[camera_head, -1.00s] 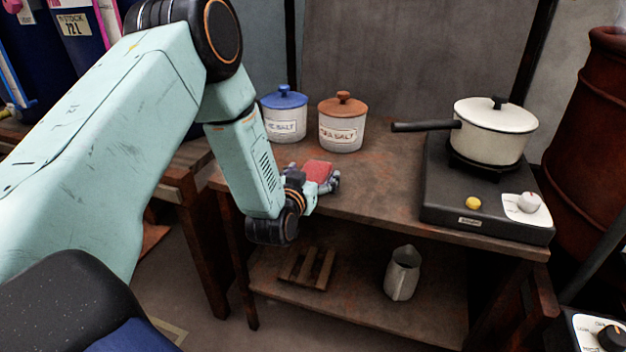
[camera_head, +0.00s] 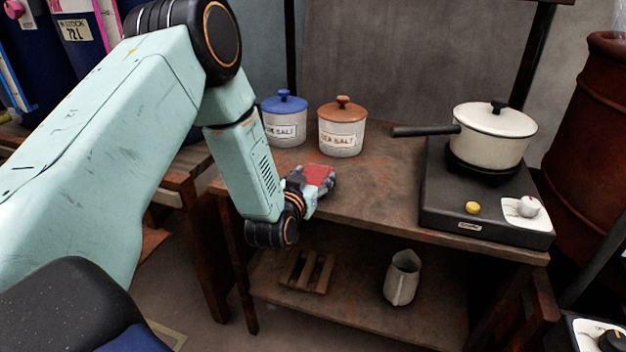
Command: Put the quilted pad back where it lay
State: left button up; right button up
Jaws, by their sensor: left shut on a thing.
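The quilted pad (camera_head: 317,175) is a small red square at the left part of the wooden table top, in front of the salt jars. My left gripper (camera_head: 322,184) is shut on the pad, low over the table near its left front edge. The fingers partly hide the pad, and I cannot tell whether the pad touches the table. My right gripper is not in view.
A blue-lidded jar (camera_head: 284,121) and a brown-lidded jar (camera_head: 342,128) stand behind the pad. A lidded white saucepan (camera_head: 493,137) sits on a black hotplate (camera_head: 484,212) at right. A wooden rack (camera_head: 307,270) and a jug (camera_head: 402,278) are below. The table's middle is clear.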

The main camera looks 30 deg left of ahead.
aim_at(313, 176)
pick_arm(q)
notch_tip(313, 176, up, 10)
jog(key=p, duration=0.4)
jog(key=shift+f, duration=0.15)
